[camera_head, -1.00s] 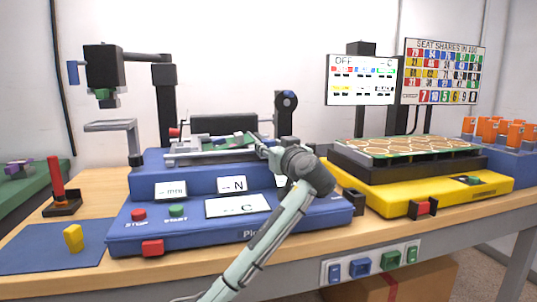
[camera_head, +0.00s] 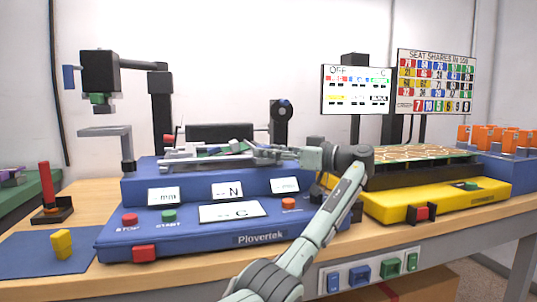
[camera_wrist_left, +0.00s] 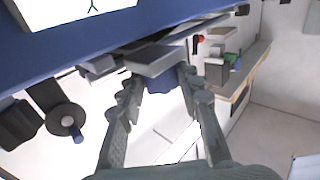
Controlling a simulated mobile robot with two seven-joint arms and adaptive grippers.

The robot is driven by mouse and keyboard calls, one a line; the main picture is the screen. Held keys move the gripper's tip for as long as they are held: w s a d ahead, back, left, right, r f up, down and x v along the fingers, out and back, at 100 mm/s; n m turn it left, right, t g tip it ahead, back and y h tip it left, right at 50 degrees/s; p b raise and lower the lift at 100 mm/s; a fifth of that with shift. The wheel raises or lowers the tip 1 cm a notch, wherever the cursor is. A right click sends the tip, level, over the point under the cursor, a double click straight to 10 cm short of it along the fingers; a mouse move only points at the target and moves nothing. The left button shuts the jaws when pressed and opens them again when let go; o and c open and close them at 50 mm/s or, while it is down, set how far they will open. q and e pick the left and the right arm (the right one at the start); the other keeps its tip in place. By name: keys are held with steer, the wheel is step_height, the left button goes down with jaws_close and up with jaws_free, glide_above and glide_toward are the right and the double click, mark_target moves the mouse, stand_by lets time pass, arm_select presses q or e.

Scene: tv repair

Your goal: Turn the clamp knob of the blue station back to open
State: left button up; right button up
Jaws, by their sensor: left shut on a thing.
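The blue station (camera_head: 238,237) stands on the wooden bench, with a board clamp (camera_head: 205,157) on its upper deck. My left gripper (camera_head: 272,156) reaches in from the right and lies nearly level at the right end of the clamp. In the left wrist view its fingers (camera_wrist_left: 160,75) are closed around a small grey, block-like part (camera_wrist_left: 155,60) at the station's edge, which I take for the clamp knob. The fingers hide much of it, so its turn angle cannot be read. My right gripper is not in view.
A black post with a round wheel (camera_head: 283,108) rises behind my left gripper. A yellow station (camera_head: 440,205) stands close on the right, near my left wrist. A black camera head on an arm (camera_head: 100,72) stands at the left. A blue mat (camera_head: 35,258) holds a yellow block (camera_head: 61,243).

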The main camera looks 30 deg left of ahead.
arm_select(q)
steer(key=shift+r+n+g, duration=0.1)
steer(key=shift+n+g, duration=0.2)
steer(key=o, duration=1.2)
steer(key=shift+a, duration=0.1)
steer(key=d, duration=0.8)
steer(key=w+d, duration=0.1)
steer(key=d, duration=0.3)
steer(key=shift+w, duration=0.1)
